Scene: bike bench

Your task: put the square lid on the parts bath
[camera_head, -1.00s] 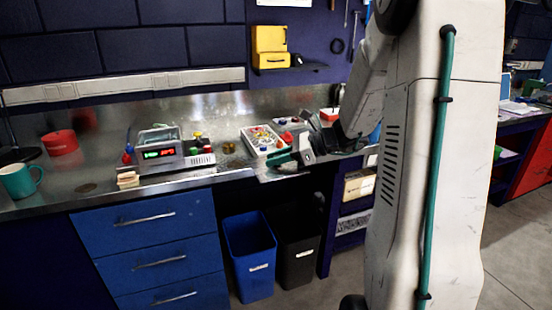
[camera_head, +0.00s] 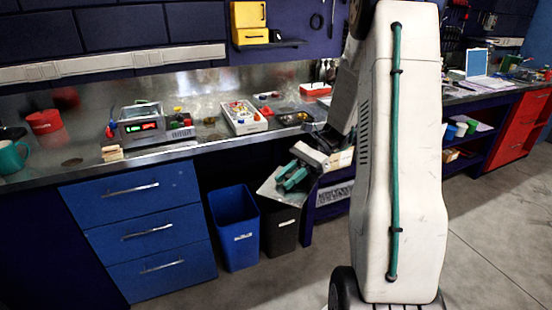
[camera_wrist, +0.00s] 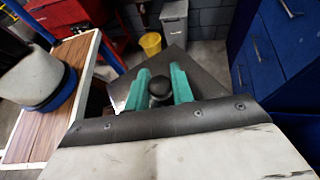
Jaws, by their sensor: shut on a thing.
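A boxy grey device with lit red and green displays, which looks like the parts bath (camera_head: 139,127), stands on the metal bench at left in the head view. Its top looks open. My gripper (camera_head: 291,178), with teal fingers, is in front of the bench edge, right of and lower than the bath. In the wrist view my gripper (camera_wrist: 160,80) is shut on the black knob (camera_wrist: 160,88) of the square lid (camera_wrist: 206,80). The lid is a flat grey metal plate; it also shows tilted in the head view (camera_head: 268,187). The fingers and knob hide part of it.
A blue bin (camera_head: 235,228) and a dark bin (camera_head: 281,230) stand on the floor below the lid. On the bench are a tray of coloured parts (camera_head: 244,117), a dark pan (camera_head: 295,118), a teal mug (camera_head: 12,158) and a red tin (camera_head: 44,121). Blue drawers (camera_head: 140,230) sit underneath.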

